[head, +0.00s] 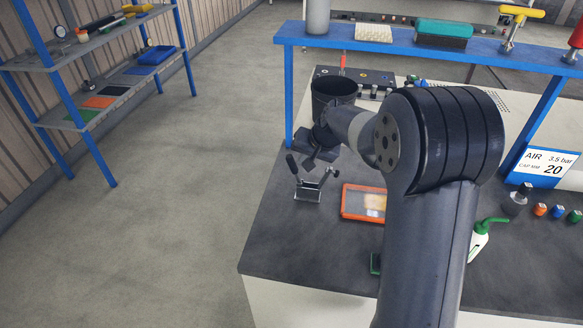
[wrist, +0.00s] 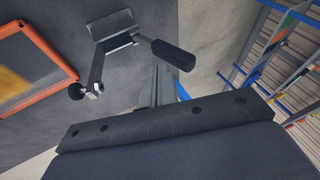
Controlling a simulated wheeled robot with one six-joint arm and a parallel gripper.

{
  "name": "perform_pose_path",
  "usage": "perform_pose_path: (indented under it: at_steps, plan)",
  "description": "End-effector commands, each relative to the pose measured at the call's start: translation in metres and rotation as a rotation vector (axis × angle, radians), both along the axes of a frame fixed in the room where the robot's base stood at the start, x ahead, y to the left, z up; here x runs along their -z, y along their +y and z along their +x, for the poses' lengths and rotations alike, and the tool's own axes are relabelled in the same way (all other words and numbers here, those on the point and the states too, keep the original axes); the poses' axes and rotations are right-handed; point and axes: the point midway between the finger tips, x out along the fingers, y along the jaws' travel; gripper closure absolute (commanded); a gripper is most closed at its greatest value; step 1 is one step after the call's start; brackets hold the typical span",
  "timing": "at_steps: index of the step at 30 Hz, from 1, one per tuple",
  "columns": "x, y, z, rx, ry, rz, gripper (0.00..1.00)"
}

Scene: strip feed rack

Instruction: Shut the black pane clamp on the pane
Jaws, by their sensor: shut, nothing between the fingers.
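A clamp with a metal bracket and a black lever handle stands on the dark bench top in the head view (head: 312,185). In the wrist view the clamp (wrist: 112,38) shows its bracket, a black knob and the black handle (wrist: 172,55), which sticks out to the right. An orange-framed pane (head: 345,204) lies to the right of the clamp; it is at the left in the wrist view (wrist: 62,57). The two look apart. My gripper (head: 314,161) is just above and behind the clamp, shut and empty. In the wrist view its fingers (wrist: 156,84) are near the handle, with no clear contact.
A blue shelf (head: 375,38) spans the bench above my arm, on blue posts. A green-nozzled bottle (head: 478,243) and several small coloured caps stand at the right. A control box with knobs (head: 352,78) is behind. Open floor lies left of the bench.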

Motion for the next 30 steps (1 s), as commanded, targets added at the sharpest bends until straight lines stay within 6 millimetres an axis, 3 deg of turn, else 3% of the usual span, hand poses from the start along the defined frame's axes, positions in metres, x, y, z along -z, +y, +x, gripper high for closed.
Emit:
perform_pose_path:
  at_steps: [30]
  plan:
    - [0.001,0.019,0.004,-0.001,0.018,-0.086,1.0]
